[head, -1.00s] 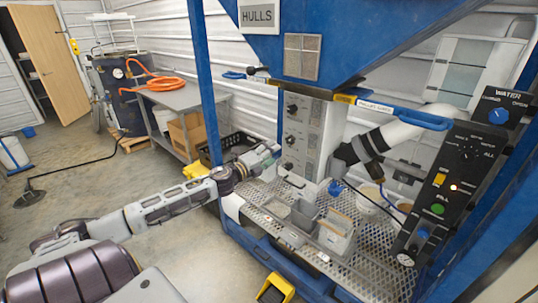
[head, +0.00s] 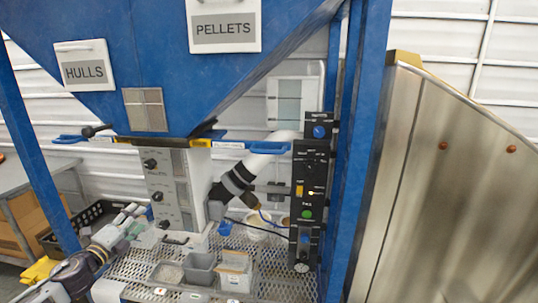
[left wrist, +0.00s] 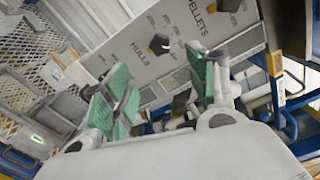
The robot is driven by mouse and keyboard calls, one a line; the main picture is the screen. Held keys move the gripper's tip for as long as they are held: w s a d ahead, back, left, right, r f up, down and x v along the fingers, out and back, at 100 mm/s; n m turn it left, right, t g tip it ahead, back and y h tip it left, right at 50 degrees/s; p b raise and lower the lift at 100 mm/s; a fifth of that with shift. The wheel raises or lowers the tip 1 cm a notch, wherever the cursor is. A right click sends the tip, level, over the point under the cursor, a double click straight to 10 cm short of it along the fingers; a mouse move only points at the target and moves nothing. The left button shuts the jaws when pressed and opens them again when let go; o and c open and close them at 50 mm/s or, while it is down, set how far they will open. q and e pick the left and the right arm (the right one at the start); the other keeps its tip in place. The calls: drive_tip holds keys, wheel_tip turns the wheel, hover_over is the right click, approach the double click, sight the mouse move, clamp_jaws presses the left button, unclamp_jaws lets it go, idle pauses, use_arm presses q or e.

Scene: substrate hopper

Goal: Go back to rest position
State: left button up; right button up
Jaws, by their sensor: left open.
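My left gripper (head: 127,222) is at the lower left of the head view, in front of the blue hopper's control box (head: 172,188). Its arm comes in from the lower left corner. In the left wrist view the gripper's two green-padded fingers (left wrist: 165,92) stand apart with nothing between them, so it is open and empty. Beyond the fingers is a grey panel (left wrist: 160,48) lettered HULLS and PELLETS. My right gripper is in neither view.
Grey bins (head: 201,268) and a white box (head: 235,270) stand on the mesh deck (head: 150,262) to the gripper's right. A black control panel (head: 308,195), a blue post (head: 363,150) and a steel sheet (head: 450,190) are further right. A black crate (head: 98,215) is at left.

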use_arm(q)
drive_tip(key=s+a+f+n+g+y, duration=0.3)
drive_tip(key=a+f+n, duration=0.2)
drive_tip(key=a+f, duration=0.6)
drive_tip(key=s+a+f+n+g+y, duration=0.25)
drive_tip(key=a+f+n, duration=0.25)
drive_tip(key=a+f, duration=0.6)
drive_tip(key=s+a+f+n+g+y, duration=0.1)
drive_tip(key=s+a+f+n+g, duration=0.15)
drive_tip(key=s+f, duration=0.95)
drive_tip(key=s+a+f+n+g, duration=0.1)
drive_tip(key=s+f+n+g, duration=0.25)
drive_tip(key=s+f, duration=0.8)
drive_tip(key=s+d+f+n+g+h, duration=0.1)
drive_tip(key=s+d+f+n+g, duration=0.1)
drive_tip(key=s+d+f, duration=0.95)
drive_tip(key=s+d+f+n+g+h, duration=0.1)
drive_tip(key=s+d+f+g, duration=0.2)
drive_tip(key=s+d+f, duration=0.8)
drive_tip(key=s+d+f+h, duration=0.1)
drive_tip(key=d+f, duration=0.3)
drive_tip(key=d, duration=0.7)
drive_tip(key=s+d+f+h, duration=0.2)
drive_tip(key=d+f, duration=0.2)
drive_tip(key=d, duration=0.8)
drive_tip(key=shift+s+d+f+n, duration=0.15)
drive_tip(key=shift+s+d+n, duration=0.15)
drive_tip(key=shift+s+n, duration=0.1)
